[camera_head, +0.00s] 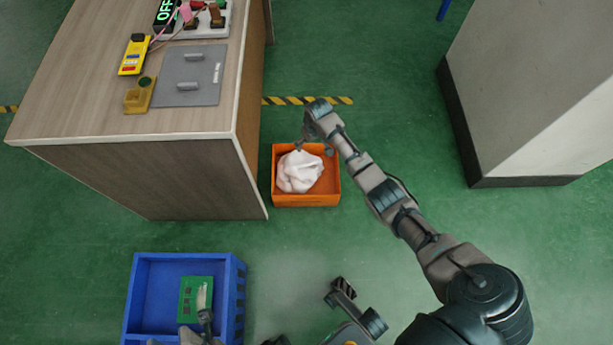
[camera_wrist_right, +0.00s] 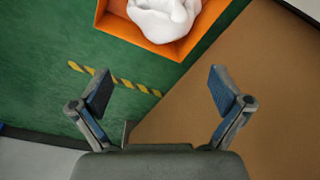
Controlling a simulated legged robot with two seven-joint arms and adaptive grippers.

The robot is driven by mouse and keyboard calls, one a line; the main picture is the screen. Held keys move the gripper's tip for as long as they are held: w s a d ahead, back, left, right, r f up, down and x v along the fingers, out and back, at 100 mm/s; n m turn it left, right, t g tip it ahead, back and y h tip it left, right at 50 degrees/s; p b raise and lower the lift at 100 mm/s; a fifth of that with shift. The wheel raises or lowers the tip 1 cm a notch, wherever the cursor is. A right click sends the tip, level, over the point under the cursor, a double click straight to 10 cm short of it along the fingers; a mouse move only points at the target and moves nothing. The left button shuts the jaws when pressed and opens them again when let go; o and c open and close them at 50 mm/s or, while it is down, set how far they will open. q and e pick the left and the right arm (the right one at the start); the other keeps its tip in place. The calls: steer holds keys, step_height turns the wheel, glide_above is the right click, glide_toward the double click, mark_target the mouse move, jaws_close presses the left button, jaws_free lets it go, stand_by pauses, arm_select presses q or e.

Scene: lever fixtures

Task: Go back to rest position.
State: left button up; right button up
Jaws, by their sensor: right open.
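My right arm reaches out from the lower right in the head view. Its gripper (camera_head: 315,149) is over the far edge of an orange bin (camera_head: 305,200) on the floor. In the right wrist view the two fingers of this gripper (camera_wrist_right: 161,90) are spread wide with nothing between them. A crumpled white cloth-like item (camera_head: 299,172) lies in the bin, apart from the fingers; it also shows in the wrist view (camera_wrist_right: 165,15). My left gripper (camera_head: 200,330) is partly visible at the bottom edge, over a blue crate (camera_head: 150,262); its jaws are unclear.
A wood-topped workbench (camera_head: 90,95) stands left of the bin, with a grey panel (camera_head: 188,75), a yellow device (camera_head: 134,55) and switches. A green board (camera_head: 190,298) is in the blue crate. A large pale block (camera_head: 540,80) stands right. Green floor lies between.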

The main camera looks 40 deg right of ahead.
steer(key=r, duration=0.4)
steer(key=shift+s+r, duration=0.35)
steer(key=shift+r, duration=0.05)
